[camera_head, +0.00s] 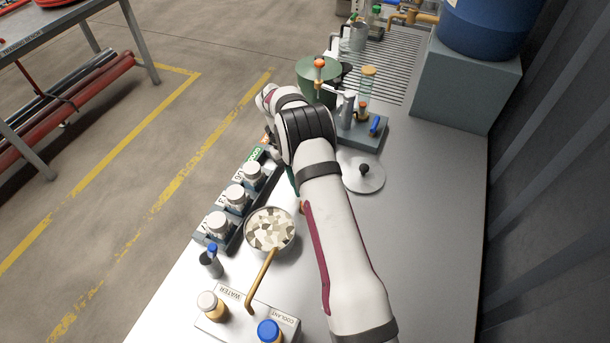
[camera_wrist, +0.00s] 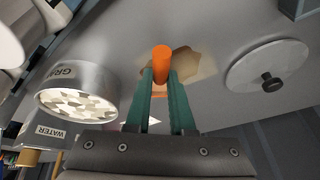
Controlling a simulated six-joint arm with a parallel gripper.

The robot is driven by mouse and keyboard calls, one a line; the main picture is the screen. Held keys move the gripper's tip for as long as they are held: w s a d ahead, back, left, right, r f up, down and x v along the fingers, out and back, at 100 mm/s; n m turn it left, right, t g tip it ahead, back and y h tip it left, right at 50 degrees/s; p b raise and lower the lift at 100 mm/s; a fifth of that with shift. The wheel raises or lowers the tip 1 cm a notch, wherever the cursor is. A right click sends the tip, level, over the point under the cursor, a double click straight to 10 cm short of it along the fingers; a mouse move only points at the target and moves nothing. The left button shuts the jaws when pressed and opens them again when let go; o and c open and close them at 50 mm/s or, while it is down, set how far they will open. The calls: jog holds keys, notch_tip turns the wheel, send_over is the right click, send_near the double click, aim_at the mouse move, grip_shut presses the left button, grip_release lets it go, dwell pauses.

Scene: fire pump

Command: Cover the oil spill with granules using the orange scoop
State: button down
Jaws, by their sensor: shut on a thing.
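My gripper (camera_wrist: 160,105) has green fingers and is shut on the orange scoop (camera_wrist: 161,60) in the wrist view. The scoop's orange handle shows between and above the fingers; its bowl cannot be made out clearly. Behind the scoop, a tan-brown irregular patch (camera_wrist: 192,64) lies on the grey bench top; I cannot tell how much is oil or granules. The granule pot (camera_wrist: 80,92), round and metal with pale chips inside, is left of my gripper. It also shows in the head view (camera_head: 269,228), left of my arm, which hides most of the gripper, the scoop and the patch there.
A round lid with a black knob (camera_head: 362,172) lies right of my arm. A rack of white-capped jars (camera_head: 237,200) borders the pot. A brass rod (camera_head: 262,281) leans by the pot, near the water and coolant bottles. A pump (camera_head: 362,120) stands beyond.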

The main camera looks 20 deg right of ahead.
jog(key=shift+s+a, duration=2.65)
jog(key=shift+w+a, duration=0.7)
jog(key=shift+a, duration=0.05)
jog(key=shift+w+d+f, duration=0.1)
jog(key=shift+w+d, duration=2.15)
jog(key=shift+w, duration=0.1)
jog(key=shift+w+d, duration=1.3)
jog(key=shift+r, duration=0.25)
jog(key=shift+r, duration=2.9)
